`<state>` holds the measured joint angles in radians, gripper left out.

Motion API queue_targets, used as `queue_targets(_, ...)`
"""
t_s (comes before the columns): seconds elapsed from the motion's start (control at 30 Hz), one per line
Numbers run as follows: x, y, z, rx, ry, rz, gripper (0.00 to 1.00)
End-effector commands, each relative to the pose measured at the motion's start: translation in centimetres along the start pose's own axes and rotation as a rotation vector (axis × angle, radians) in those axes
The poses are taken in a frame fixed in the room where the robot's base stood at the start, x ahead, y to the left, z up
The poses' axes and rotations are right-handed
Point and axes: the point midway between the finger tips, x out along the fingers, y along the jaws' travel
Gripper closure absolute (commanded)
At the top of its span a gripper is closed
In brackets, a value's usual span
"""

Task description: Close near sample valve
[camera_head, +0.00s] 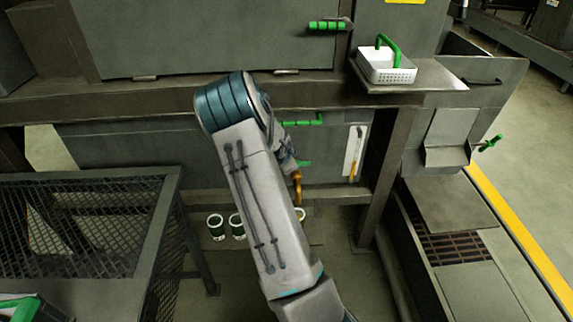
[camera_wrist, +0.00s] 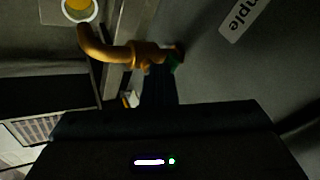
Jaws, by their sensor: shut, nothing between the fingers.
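The near sample valve shows as a brass spout (camera_head: 297,185) below the middle of the grey machine panel. Its green handle (camera_head: 304,164) is partly hidden by my arm. In the wrist view the brass spout (camera_wrist: 115,52) bends from the panel toward a white-rimmed cup (camera_wrist: 80,9) holding yellow liquid. A small piece of the green handle (camera_wrist: 175,65) shows beside my gripper (camera_wrist: 158,72). My gripper is shut and empty, with its dark fingers close to the valve body. I cannot tell whether they touch the handle.
Other green handles are on the upper door (camera_head: 327,26) and middle panel (camera_head: 303,123). A white basket (camera_head: 388,72) stands on a shelf. Cups (camera_head: 237,226) stand below the panel. A mesh-sided frame (camera_head: 85,225) is at left. A post (camera_head: 385,180) rises right of the valve.

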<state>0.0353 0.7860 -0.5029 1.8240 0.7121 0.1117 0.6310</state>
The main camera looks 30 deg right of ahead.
Motion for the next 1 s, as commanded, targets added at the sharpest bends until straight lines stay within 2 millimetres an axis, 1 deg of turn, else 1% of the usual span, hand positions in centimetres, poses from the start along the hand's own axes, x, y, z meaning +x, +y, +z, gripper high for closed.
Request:
queue_targets(0.27,-0.2,0.1,0.3,-0.002,-0.004,0.000,1.00)
queue_targets(0.37,-0.9,0.6,0.3,0.002,-0.002,0.001,1.00)
queue_targets(0.43,-1.6,1.3,0.3,0.006,0.000,0.002,1.00)
queue_targets(0.5,-2.5,2.0,0.3,0.011,0.002,0.004,1.00)
queue_targets(0.63,-5.5,1.4,0.5,0.008,0.004,0.002,1.00)
queue_targets(0.8,-8.8,0.7,1.6,-0.003,-0.001,-0.001,1.00)
queue_targets(0.9,-10.2,0.4,1.8,-0.003,-0.001,-0.003,1.00)
queue_targets(1.0,-11.3,0.3,1.9,-0.002,0.000,-0.001,1.00)
